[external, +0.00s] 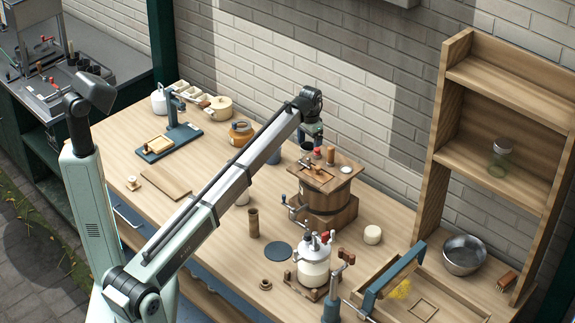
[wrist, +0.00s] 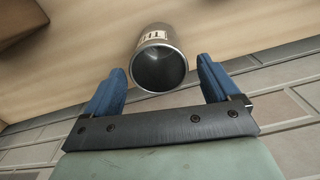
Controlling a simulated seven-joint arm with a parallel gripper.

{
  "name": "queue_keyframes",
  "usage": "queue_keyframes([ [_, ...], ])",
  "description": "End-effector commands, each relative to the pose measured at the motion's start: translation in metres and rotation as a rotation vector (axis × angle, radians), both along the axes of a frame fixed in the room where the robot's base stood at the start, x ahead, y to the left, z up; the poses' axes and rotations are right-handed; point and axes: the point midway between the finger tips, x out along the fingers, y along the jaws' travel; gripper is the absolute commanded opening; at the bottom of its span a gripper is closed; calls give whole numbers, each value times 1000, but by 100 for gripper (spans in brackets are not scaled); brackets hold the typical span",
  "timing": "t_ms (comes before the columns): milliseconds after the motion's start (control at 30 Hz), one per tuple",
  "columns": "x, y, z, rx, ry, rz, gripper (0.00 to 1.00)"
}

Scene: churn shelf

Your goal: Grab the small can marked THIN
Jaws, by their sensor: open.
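A small grey metal can (wrist: 160,68) shows in the wrist view with its open, dark mouth facing me. A pale label on its side shows the letters "TH"; the rest is turned out of sight. My gripper (wrist: 161,66) is open, with one blue finger on each side of the can and a visible gap on both sides. In the external view my gripper (external: 317,135) is above the back of the bench, near the wooden churn (external: 327,195). A small dark cylinder (external: 306,147) shows just below it; I cannot tell if this is the same can.
The brick wall (external: 270,60) is close behind. The churn's top carries small fittings. A wooden shelf (external: 440,140) rises at right. The bench's left front has free room.

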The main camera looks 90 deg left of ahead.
Motion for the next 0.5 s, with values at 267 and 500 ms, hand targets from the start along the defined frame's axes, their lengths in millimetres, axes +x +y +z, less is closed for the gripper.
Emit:
queue_keyframes([
  [267,-4,-4,-36,-1,-1,-1,89],
  [500,-3,-3,-43,0,-1,-1,89],
])
